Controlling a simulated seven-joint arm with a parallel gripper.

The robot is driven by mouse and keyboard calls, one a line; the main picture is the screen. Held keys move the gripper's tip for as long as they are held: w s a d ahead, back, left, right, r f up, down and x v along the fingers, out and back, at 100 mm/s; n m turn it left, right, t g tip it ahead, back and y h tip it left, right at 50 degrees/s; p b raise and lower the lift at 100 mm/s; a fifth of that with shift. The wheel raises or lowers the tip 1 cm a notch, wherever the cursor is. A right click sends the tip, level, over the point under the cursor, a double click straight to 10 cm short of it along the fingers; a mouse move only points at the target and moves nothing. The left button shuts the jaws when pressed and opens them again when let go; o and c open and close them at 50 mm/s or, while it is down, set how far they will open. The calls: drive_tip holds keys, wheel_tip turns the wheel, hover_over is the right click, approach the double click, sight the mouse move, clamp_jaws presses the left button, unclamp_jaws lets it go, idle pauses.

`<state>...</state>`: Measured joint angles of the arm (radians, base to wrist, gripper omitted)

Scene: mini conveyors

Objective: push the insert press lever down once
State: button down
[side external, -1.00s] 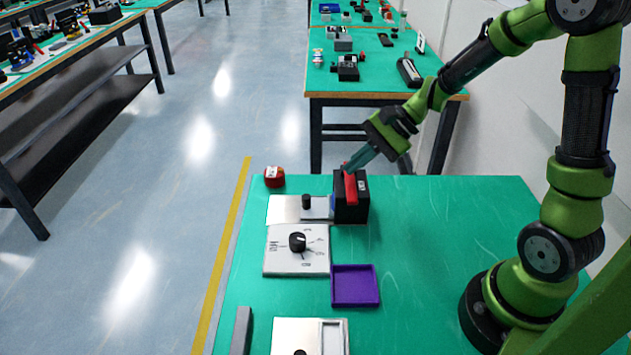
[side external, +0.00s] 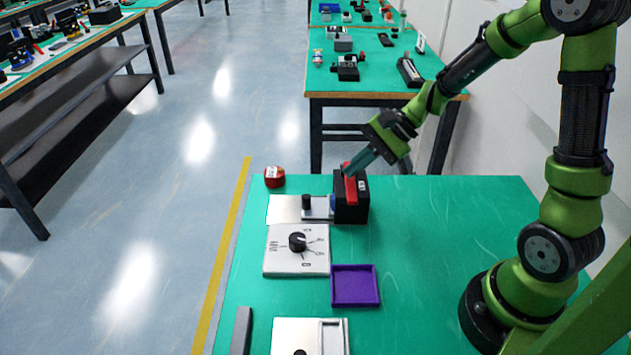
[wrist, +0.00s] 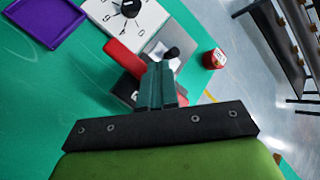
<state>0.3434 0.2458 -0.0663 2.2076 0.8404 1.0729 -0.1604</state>
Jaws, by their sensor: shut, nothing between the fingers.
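The insert press is a black block (side external: 357,213) with a red lever (side external: 351,189) on top, near the far edge of the green table. In the wrist view the red lever (wrist: 123,58) lies to the left of my fingertips. My gripper (side external: 348,173) is shut and empty, its fingertips at the far end of the lever. I cannot tell whether they touch it. In the wrist view my gripper's fingers (wrist: 157,80) cover part of the black block.
A grey slide plate with a black knob (side external: 306,202) sits left of the press. Nearby are a white dial panel (side external: 284,262), a purple tray (side external: 333,297) and a red round object (side external: 275,182). The table right of the press is clear.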

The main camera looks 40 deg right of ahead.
drive_tip(key=shift+f, duration=0.95)
idle(0.9)
idle(0.3)
drive_tip(key=shift+r, duration=1.3)
drive_tip(key=shift+r, duration=0.1)
drive_tip(key=shift+r, duration=2.45)
drive_tip(key=shift+f, duration=0.1)
drive_tip(key=s+a+r+n+t+h, duration=0.1)
drive_tip(key=s+a+r+n+h, duration=0.1)
drive_tip(key=s+n, duration=0.3)
drive_tip(key=s+a+r+n+t+h, duration=0.1)
drive_tip(key=s+a+r+n+h, duration=0.1)
drive_tip(key=s+r+n, duration=0.3)
drive_tip(key=s+n+h, duration=0.1)
drive_tip(key=s, duration=0.2)
drive_tip(key=shift+s+n+h, duration=0.3)
drive_tip(key=shift+s+h, duration=0.1)
